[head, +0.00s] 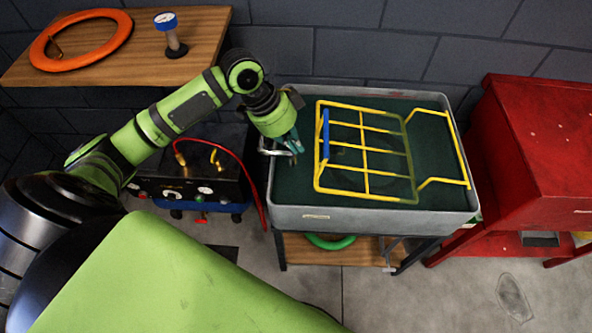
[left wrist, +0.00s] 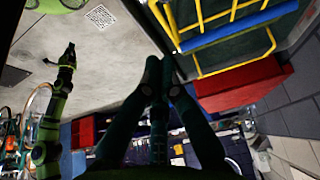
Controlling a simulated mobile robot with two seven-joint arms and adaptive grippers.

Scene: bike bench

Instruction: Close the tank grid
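The tank (head: 345,219) is a grey tub with a dark green inside. Its yellow grid (head: 365,151) spans the left and middle part of the tub, with a blue handle (head: 325,133) on its left side. I cannot tell how far the grid is tilted. My left gripper (head: 294,149) is at the tank's left rim, left of and apart from the blue handle. In the left wrist view its fingers (left wrist: 159,70) meet at the tips with nothing between them, and the blue handle (left wrist: 238,29) is up and to the right. My right gripper (left wrist: 70,52) shows small there.
A red cabinet (head: 540,150) stands right of the tank. A black unit with a red hose (head: 190,180) is at the left. A wooden shelf (head: 120,68) holds an orange ring (head: 80,38) and a gauge (head: 171,35). A green ring (head: 330,241) lies beneath the tank.

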